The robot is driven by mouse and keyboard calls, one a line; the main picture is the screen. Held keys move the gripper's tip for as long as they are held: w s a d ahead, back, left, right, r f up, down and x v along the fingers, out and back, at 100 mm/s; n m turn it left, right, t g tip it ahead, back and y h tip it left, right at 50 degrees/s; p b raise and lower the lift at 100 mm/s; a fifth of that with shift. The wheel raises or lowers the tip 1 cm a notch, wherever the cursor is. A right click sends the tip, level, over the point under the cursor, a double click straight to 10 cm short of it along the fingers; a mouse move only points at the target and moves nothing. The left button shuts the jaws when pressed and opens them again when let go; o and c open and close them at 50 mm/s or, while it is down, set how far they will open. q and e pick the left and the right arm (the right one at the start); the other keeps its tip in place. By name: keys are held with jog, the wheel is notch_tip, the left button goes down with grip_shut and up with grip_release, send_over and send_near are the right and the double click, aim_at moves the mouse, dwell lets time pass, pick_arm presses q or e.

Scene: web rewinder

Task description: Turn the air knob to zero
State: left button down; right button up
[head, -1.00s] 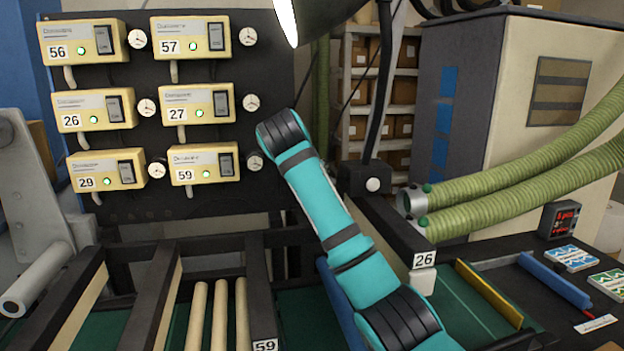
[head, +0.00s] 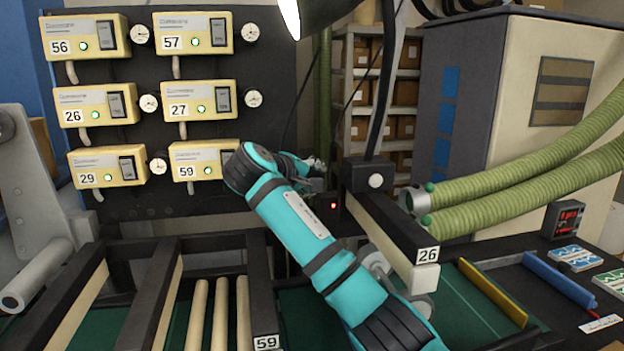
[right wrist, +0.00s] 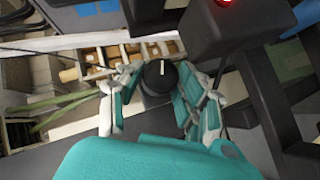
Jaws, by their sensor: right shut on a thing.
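A black round knob (right wrist: 158,70) with a white pointer line shows in the right wrist view. Its line runs nearly straight up the picture. My right gripper (right wrist: 156,85) has its fingers on both sides of the knob and is shut on it. In the head view my right gripper (head: 316,168) is small, beyond the bend of my teal arm, near the dark block on the post. The knob is hidden or too small to make out there. My left gripper is in neither view.
A dark box with a red light (right wrist: 226,3) is close to the knob; a red light (head: 333,206) also shows in the head view. A rail labelled 26 (head: 395,230) lies right of my arm. Yellow control boxes (head: 205,160) and gauges hang left. Green hoses (head: 500,190) cross right.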

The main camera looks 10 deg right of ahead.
dwell(0.3)
jog(key=o, duration=0.9)
jog(key=shift+o, duration=1.2)
jog(key=shift+w+d+f, duration=0.1)
jog(key=shift+w+d, duration=0.05)
jog(key=v, duration=1.2)
jog(key=shift+f, duration=0.1)
